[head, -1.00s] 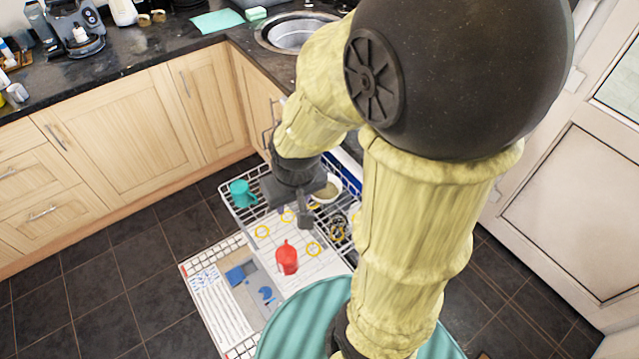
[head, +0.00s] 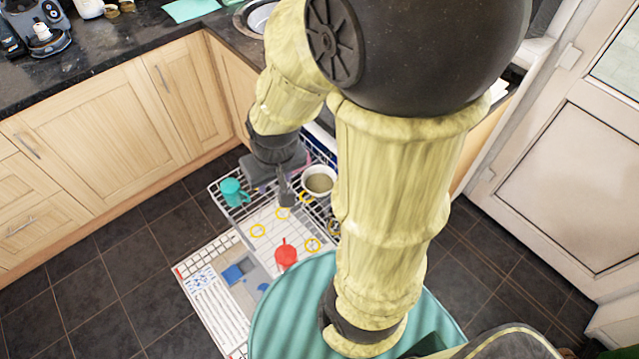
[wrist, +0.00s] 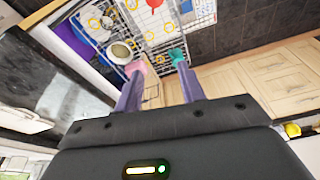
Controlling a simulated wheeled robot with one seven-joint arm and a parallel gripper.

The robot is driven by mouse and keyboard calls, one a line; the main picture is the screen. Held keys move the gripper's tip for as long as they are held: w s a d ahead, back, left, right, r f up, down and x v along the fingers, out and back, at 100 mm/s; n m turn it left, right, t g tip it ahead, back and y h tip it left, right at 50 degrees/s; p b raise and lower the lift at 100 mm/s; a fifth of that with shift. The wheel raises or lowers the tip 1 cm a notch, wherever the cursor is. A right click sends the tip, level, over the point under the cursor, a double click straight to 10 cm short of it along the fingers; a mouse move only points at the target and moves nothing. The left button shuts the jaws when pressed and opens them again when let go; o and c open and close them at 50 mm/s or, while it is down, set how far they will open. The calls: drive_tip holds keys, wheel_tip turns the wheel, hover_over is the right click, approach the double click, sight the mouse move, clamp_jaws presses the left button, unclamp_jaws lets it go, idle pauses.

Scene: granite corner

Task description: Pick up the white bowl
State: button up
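The white bowl (head: 319,181) stands in the upper dishwasher rack, to the right of my gripper (head: 283,190) in the head view. In the wrist view the bowl (wrist: 121,52) is at the upper left, beyond the fingertips. My gripper (wrist: 157,88) shows there with its two fingers spread apart and nothing between them. It is above the rack and apart from the bowl. The bowl's inside looks olive-brown, and its rim faces up.
A teal mug (head: 234,192) stands in the rack left of my gripper, and a red cup (head: 285,254) is nearer me. A pink item (wrist: 137,67) lies by the bowl. Cabinets (head: 107,107) line the left; dark floor is clear.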

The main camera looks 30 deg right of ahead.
drive_tip(key=w+f+m+t+h+b, duration=0.15)
drive_tip(key=w+f+m+b, duration=0.25)
drive_tip(key=w+f+b, duration=0.5)
drive_tip(key=w+f+m+t+b, duration=0.35)
drive_tip(key=f+b, duration=0.45)
drive_tip(key=f, duration=0.4)
drive_tip(key=d+f+m+g+h+b, duration=0.1)
drive_tip(key=d+f+m+h+b, duration=0.3)
drive_tip(key=f+b, duration=0.4)
drive_tip(key=d+f+m+g+h+b, duration=0.2)
drive_tip(key=d+f+m+h+b, duration=0.3)
drive_tip(key=f+b, duration=0.4)
wheel_tip(320, 180, down, 4)
drive_tip(key=shift+d+r+h+b, duration=0.1)
drive_tip(key=shift+d+h+b, duration=0.2)
drive_tip(key=shift+d+h, duration=0.65)
drive_tip(key=shift+a, duration=0.1)
drive_tip(key=b+x, duration=0.4)
drive_tip(key=x, duration=0.7)
drive_tip(key=shift+w+d+f, duration=0.1)
drive_tip(key=shift+d+f, duration=0.1)
drive_tip(key=shift+d, duration=0.1)
drive_tip(key=shift+w+d, duration=0.1)
drive_tip(key=shift+d, duration=0.15)
